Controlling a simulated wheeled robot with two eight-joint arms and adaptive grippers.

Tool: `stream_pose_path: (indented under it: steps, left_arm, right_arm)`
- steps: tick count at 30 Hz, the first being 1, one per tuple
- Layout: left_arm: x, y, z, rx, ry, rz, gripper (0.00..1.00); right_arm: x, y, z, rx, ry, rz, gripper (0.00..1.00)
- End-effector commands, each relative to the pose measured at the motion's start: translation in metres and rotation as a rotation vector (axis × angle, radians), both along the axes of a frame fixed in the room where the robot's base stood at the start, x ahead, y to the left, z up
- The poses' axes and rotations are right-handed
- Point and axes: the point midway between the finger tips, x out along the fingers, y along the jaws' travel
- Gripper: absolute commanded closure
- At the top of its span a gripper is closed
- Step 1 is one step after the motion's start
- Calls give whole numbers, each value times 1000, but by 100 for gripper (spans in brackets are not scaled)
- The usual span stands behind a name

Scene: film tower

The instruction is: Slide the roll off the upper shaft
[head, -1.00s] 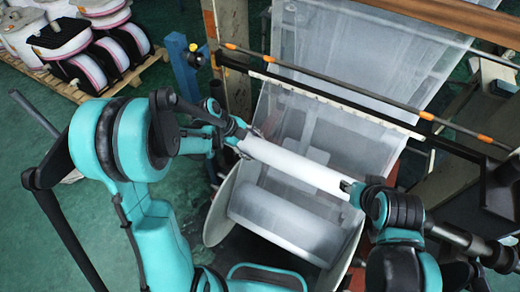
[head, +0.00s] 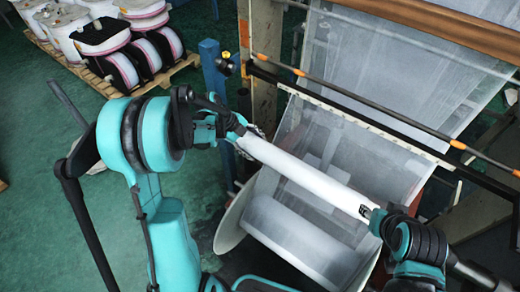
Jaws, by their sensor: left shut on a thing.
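The white roll (head: 305,174) is a long thin tube that slants down to the right across the middle of the head view. My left gripper (head: 240,134) is shut on its left end. My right gripper (head: 372,213) is at its right end, where a dark patch shows. Its fingers are too small and dark to tell whether they are shut. The roll is in front of the film machine. A dark bar with orange rings (head: 372,103) runs behind and above the roll. I cannot tell whether any shaft is inside the roll.
A wide film roll (head: 300,232) with a pale end disc (head: 232,222) is below the white roll. Clear film (head: 400,60) hangs behind. A blue post (head: 214,72) is left of the machine. A pallet with reels (head: 115,50) is at top left. Green floor is open at left.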

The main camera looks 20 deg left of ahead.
Motion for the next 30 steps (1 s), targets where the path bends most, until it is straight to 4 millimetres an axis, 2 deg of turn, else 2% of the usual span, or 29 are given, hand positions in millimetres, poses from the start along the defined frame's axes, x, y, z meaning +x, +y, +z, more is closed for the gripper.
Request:
stream_pose_path:
  steps: [4,17,30]
  left_arm:
    - [3,8,1,-4,1,1,100]
    - [4,12,1,-4,1,1,100]
    - [16,49,1,-4,1,1,100]
  right_arm:
    - [0,0,-1,0,0,0,60]
    - [0,0,-2,0,0,0,60]
    - [0,0,-7,0,0,0,60]
